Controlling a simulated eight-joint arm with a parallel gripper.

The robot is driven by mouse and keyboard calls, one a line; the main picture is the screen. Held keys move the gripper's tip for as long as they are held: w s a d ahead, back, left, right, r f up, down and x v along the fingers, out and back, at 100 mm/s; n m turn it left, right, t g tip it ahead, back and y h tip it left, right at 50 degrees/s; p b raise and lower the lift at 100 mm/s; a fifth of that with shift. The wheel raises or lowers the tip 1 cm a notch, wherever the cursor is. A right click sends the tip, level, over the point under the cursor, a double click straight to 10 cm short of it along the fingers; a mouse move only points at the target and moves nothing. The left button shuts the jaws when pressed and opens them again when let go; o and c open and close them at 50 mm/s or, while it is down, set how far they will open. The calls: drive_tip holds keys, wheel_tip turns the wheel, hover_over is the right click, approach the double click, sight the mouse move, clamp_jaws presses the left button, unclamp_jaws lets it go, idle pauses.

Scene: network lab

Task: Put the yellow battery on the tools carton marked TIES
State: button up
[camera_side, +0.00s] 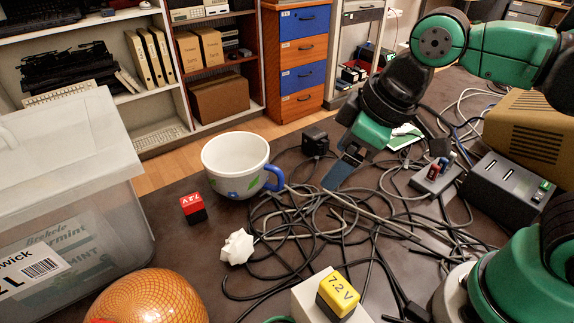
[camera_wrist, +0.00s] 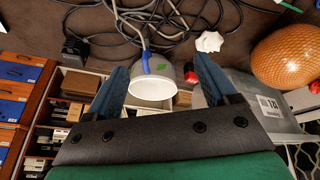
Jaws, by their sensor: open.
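The yellow battery (camera_side: 338,294), marked 7.2V, sits on a pale box (camera_side: 306,300) at the bottom centre of the side view. It does not show in the wrist view. Two brown cartons (camera_side: 208,46) stand on the back shelf; their lettering is too small to read surely, so I cannot tell which is marked TIES. My gripper (camera_side: 337,179) is open and empty above the cables, behind the yellow battery and apart from it. In the wrist view its two blue fingers (camera_wrist: 160,68) are spread, with the mug seen beyond them.
A white mug (camera_side: 234,158), a red battery (camera_side: 193,208) and a white knob (camera_side: 237,247) stand left of the cables (camera_side: 300,222). A clear bin (camera_side: 110,180) and an orange patterned ball (camera_side: 150,298) fill the left. Black devices (camera_side: 508,184) stand at right.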

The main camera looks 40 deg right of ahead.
drive_tip(key=w+d+f+m+t+h, duration=0.1)
drive_tip(key=w+d+f+m+t, duration=0.1)
drive_tip(key=d+m, duration=0.4)
drive_tip(key=shift+d+t, duration=0.4)
drive_tip(key=shift+d, duration=0.7)
